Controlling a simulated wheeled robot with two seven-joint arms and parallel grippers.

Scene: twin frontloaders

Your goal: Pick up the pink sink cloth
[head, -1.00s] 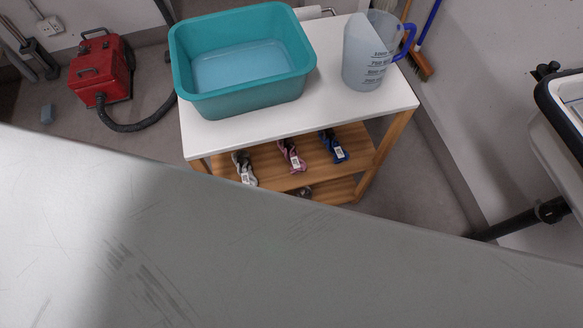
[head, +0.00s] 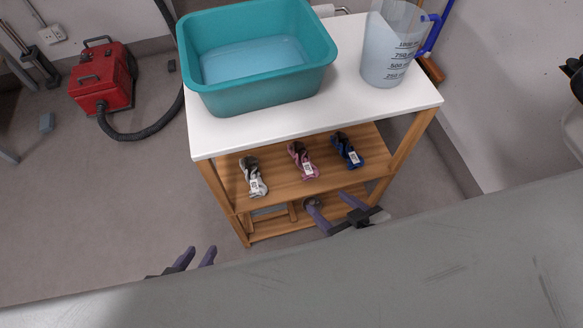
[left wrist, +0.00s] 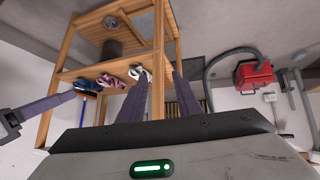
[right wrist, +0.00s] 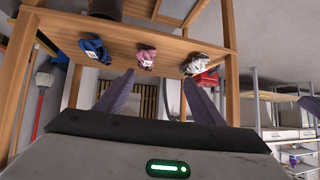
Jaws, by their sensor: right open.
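The pink sink cloth (head: 303,161) lies crumpled with a white tag on the wooden middle shelf, between a white-grey cloth (head: 253,177) and a blue cloth (head: 347,150). It also shows in the left wrist view (left wrist: 111,80) and the right wrist view (right wrist: 147,57). My right gripper (head: 336,207) is open and empty, in front of the shelf, nearer the camera than the pink cloth and apart from it. My left gripper (head: 199,255) is open and empty, further left and away from the shelf unit.
The shelf unit has a white top (head: 260,127) holding a teal tub (head: 262,97) and a measuring jug (head: 388,60). A wooden post (head: 408,142) stands right of the cloths. A red vacuum (head: 103,82) with a hose is on the floor at left.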

